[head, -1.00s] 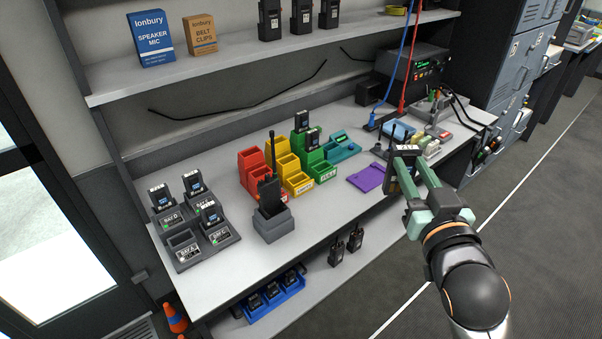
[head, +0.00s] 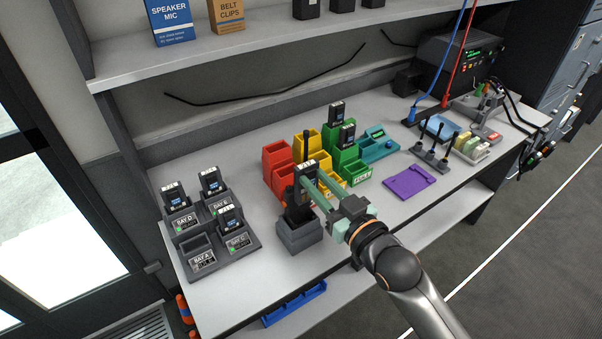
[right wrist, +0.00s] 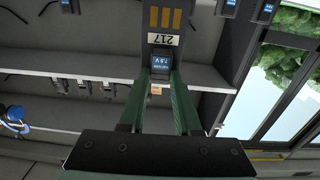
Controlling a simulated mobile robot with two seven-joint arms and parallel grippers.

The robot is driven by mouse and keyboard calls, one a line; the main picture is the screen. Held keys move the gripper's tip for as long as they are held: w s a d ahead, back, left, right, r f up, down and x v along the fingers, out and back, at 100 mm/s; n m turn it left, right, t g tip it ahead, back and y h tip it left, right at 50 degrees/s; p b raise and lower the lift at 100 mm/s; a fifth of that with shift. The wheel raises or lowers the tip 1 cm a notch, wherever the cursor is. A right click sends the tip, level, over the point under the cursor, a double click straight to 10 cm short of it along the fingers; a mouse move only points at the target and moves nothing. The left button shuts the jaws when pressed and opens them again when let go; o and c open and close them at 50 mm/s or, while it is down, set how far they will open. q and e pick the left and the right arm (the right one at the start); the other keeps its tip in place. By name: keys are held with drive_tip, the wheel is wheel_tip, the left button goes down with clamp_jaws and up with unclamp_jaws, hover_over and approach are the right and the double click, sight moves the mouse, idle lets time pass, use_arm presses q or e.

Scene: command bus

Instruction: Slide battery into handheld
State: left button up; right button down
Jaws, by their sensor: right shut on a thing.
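My right gripper (head: 309,183) is shut on a dark battery (head: 304,170). In the right wrist view the same battery (right wrist: 163,42) sits between the fingers, with a blue 7.5V label, a white 217 tag and gold contacts. The black handheld (head: 297,213) stands upright in a grey holder (head: 299,240) on the bench, its antenna rising behind the battery. The battery is at the handheld's upper part in the head view and hides some of it. I cannot tell whether they touch. My left gripper is not in view.
A charger (head: 205,267) with several batteries stands on the left, its BAY A slot empty. Red, yellow and green bins (head: 346,160) stand close behind the handheld. A purple mat (head: 409,181) lies to the right. The upper shelf (head: 240,50) overhangs the back of the bench.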

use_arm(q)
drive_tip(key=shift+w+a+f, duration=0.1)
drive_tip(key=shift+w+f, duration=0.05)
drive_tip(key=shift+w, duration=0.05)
use_arm(e)
drive_tip(key=shift+w+a+f+y, duration=0.25)
drive_tip(key=shift+a+f+y, duration=0.05)
drive_tip(key=shift+a+f, duration=0.2)
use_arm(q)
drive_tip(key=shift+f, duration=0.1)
use_arm(e)
drive_tip(key=shift+f, duration=0.1)
use_arm(q)
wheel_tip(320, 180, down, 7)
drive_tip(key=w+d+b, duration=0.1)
drive_tip(key=b, duration=0.7)
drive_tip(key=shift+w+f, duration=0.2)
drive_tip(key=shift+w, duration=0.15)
use_arm(e)
wheel_tip(320, 180, down, 8)
drive_tip(key=shift+f, duration=0.25)
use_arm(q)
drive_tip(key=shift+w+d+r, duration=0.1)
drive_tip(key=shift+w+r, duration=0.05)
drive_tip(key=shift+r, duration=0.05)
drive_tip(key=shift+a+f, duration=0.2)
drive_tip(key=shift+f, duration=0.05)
use_arm(e)
drive_tip(key=shift+f, duration=0.45)
